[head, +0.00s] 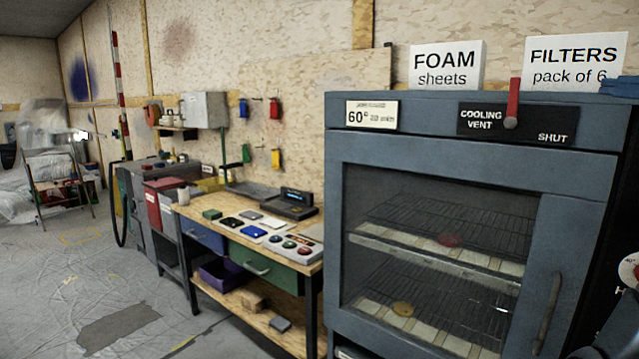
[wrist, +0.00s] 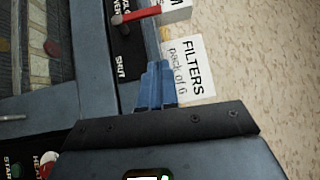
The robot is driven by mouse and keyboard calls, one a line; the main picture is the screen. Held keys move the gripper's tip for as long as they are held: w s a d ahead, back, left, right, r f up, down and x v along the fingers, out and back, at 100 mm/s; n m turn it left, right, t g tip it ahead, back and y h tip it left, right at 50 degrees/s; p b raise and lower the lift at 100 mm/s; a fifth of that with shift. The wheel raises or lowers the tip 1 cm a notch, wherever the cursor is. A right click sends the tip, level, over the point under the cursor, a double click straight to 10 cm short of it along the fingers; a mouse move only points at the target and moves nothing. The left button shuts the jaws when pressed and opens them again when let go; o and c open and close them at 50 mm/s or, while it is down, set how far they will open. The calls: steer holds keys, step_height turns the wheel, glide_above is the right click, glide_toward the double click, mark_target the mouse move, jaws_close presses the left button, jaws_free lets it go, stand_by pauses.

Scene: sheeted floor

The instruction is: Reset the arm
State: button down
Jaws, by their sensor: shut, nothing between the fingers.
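My gripper (wrist: 156,82) shows in the wrist view. Its two blue fingers are together at the middle, with nothing held between them, in front of a dark bar with screws. In the head view, a blue shape sits at the top right edge, by the oven's top corner.
A blue-grey oven (head: 480,152) with a glass door fills the right. A FOAM sheets box (head: 447,65) and the FILTERS box (head: 573,60) stand on top. A workbench (head: 225,228) with tools stands left of it. The sheeted floor (head: 60,300) at lower left is mostly open.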

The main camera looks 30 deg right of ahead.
steer(key=w+a+f+n+g, duration=0.15)
steer(key=a+f, duration=0.25)
steer(key=f, duration=0.5)
steer(key=w+a+f+n, duration=0.2)
steer(key=w+a+f, duration=0.1)
steer(key=f, duration=0.6)
steer(key=w+a+f+n+g, duration=0.15)
steer(key=a+f, duration=0.25)
steer(key=f, duration=0.5)
steer(key=s+a+f+n+y, duration=0.1)
steer(key=s+a+f+n, duration=0.1)
steer(key=a+f+n, duration=0.35)
steer(key=s+a+f+n+y, duration=0.3)
steer(key=s+a+f+n, duration=0.2)
steer(key=s+a+f, duration=0.7)
steer(key=s+a+r+n+y, duration=0.2)
steer(key=s+a+n+y, duration=0.1)
steer(key=s+a+n, duration=0.4)
steer(key=s+a, duration=0.3)
steer(key=s, duration=0.3)
steer(key=shift+s+a+n+t, duration=0.15)
steer(key=shift+a+n+t, duration=0.05)
steer(key=shift+n+t, duration=0.15)
steer(key=shift+d, duration=0.15)
